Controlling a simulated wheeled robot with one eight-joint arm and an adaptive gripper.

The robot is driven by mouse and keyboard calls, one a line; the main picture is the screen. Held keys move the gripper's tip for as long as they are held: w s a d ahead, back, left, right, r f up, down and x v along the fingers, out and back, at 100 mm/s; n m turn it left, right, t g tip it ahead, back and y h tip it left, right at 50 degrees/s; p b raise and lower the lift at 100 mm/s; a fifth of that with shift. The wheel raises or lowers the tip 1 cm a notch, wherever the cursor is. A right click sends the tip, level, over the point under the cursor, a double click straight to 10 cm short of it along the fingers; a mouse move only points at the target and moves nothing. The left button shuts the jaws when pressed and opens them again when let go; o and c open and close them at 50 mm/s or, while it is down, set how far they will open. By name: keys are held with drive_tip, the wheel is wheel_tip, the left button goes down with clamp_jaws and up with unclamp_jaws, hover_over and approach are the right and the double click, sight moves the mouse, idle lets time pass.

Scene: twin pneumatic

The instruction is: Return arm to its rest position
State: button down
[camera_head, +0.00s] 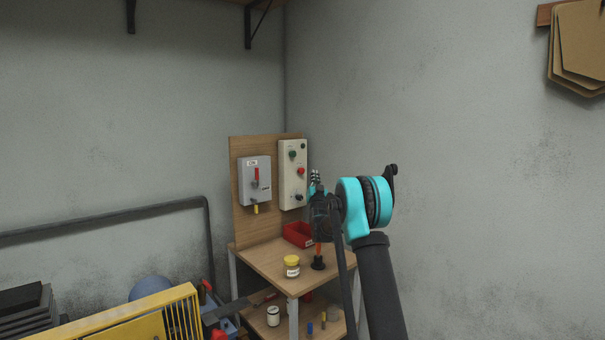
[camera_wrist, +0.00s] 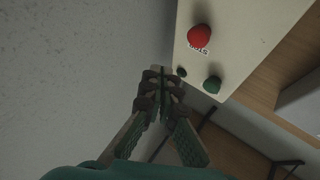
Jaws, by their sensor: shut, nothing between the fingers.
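My gripper (camera_head: 315,180) is raised in front of the wall, just right of a cream control box (camera_head: 290,158). In the wrist view my gripper (camera_wrist: 161,78) is shut and empty, its fingertips together. That view also shows the control box (camera_wrist: 242,45) with a red button (camera_wrist: 199,36) and a green button (camera_wrist: 212,85). The fingertips appear beside the box's edge; I cannot tell whether they touch it. My arm is bent, its turquoise joint to the right of the gripper in the head view.
A grey switch box (camera_head: 253,181) hangs on the wooden board (camera_head: 243,227). Below, a small wooden table (camera_head: 266,262) carries a red bin (camera_head: 298,234) and a yellow-lidded jar (camera_head: 291,267). A yellow rack (camera_head: 140,315) stands at lower left.

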drive_tip(key=s+d+f+n+g, duration=0.1)
drive_tip(key=s+f+g, duration=0.5)
drive_tip(key=s, duration=1.6)
drive_tip(key=s+d+f+n+g, duration=0.1)
drive_tip(key=s+f+g, duration=0.6)
drive_tip(key=s+f, duration=1)
drive_tip(key=s+d+f+n+g, duration=0.1)
drive_tip(key=s+f+g, duration=0.5)
drive_tip(key=s, duration=2.2)
wheel_tip(320, 180, down, 6)
drive_tip(key=shift+s+d+f+y, duration=0.1)
drive_tip(key=shift+s+d+y, duration=0.1)
drive_tip(key=shift+s+y, duration=0.2)
drive_tip(key=shift+w, duration=0.1)
